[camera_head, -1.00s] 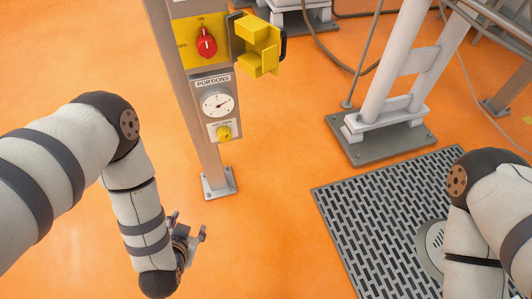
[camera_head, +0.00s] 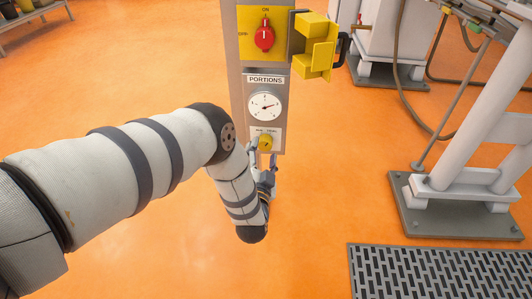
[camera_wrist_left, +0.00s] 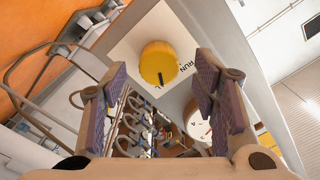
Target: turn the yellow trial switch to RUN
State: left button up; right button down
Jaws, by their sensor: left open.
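The yellow trial switch (camera_head: 265,143) is a small round knob on a pale plate, low on the grey post below the PORTIONS dial. In the left wrist view the yellow knob (camera_wrist_left: 158,62) lies ahead, between the fingertips, with a dark mark on its face near the lower edge. The word RUN (camera_wrist_left: 187,59) is printed on the plate to its right; the other label is too small to read surely. My left gripper (camera_head: 262,160) is open just below the knob, its fingers pointing up at it. Whether they touch it is not clear. My right gripper is out of view.
Above sit the white dial (camera_head: 265,105) and a red rotary switch (camera_head: 264,36) on a yellow plate. A yellow hinged guard (camera_head: 318,48) sticks out to the right. A white machine leg (camera_head: 455,180) and floor grating (camera_head: 440,272) stand right. Orange floor around the post is open.

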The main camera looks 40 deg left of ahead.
pick_arm(q)
jog(key=shift+x, duration=1.2)
jog(key=shift+d, duration=0.1)
jog(key=c, duration=1.2)
jog(key=shift+o, duration=0.2)
jog(key=n, duration=0.5)
jog(key=shift+n+p, duration=0.3)
jog(key=shift+n, duration=0.1)
jog(key=n, duration=0.6)
jog(key=shift+d+f+p, duration=0.1)
jog(key=shift+p, duration=0.2)
jog(key=o, duration=1.2)
jog(key=shift+c, duration=0.2)
